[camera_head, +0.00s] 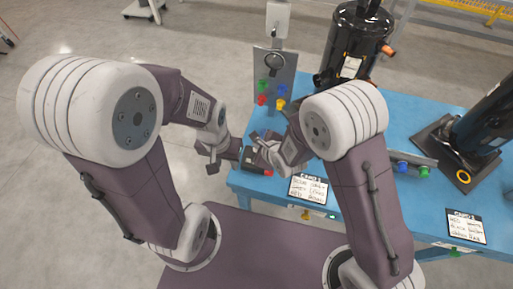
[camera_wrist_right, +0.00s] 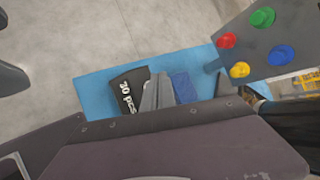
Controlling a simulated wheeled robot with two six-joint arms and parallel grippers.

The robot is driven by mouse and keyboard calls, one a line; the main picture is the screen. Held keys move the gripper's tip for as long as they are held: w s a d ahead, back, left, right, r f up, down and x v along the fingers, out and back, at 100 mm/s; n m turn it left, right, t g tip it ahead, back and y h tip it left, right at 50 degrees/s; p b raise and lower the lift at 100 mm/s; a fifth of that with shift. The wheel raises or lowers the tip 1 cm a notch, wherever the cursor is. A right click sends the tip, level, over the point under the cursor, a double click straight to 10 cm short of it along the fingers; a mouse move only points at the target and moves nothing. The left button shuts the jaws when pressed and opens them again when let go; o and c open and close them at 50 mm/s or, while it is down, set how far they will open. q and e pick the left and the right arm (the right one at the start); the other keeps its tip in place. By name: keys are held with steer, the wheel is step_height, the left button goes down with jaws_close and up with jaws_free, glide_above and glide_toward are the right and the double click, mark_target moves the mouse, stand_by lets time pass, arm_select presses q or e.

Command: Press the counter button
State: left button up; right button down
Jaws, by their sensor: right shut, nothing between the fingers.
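The counter is a small dark box (camera_head: 252,159) at the near left corner of the blue table, with a red part at its front end. In the right wrist view its dark face (camera_wrist_right: 129,90) reads "20 pcs". My right gripper (camera_head: 262,143) is shut and empty, over or beside the counter. Its closed grey fingers (camera_wrist_right: 157,92) overlap the counter's right side in the wrist view, and I cannot tell whether they touch it. The button is not clearly visible there. My left gripper (camera_head: 208,157) appears open and empty, left of the counter, off the table edge.
A grey panel (camera_head: 274,75) with coloured knobs stands behind the counter, and it is close at the upper right of the wrist view (camera_wrist_right: 285,30). Label cards (camera_head: 308,189) lie along the near edge of the blue table (camera_head: 402,115).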

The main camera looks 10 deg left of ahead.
steer(key=shift+f, duration=0.1)
stand_by(0.5)
steer(key=shift+f+b, duration=0.3)
steer(key=shift+b, duration=0.1)
steer(key=shift+f+b, duration=0.6)
stand_by(0.5)
stand_by(0.3)
steer(key=shift+r+p, duration=0.8)
steer(key=shift+r, duration=0.2)
step_height(320, 180, up, 5)
steer(key=p, duration=0.4)
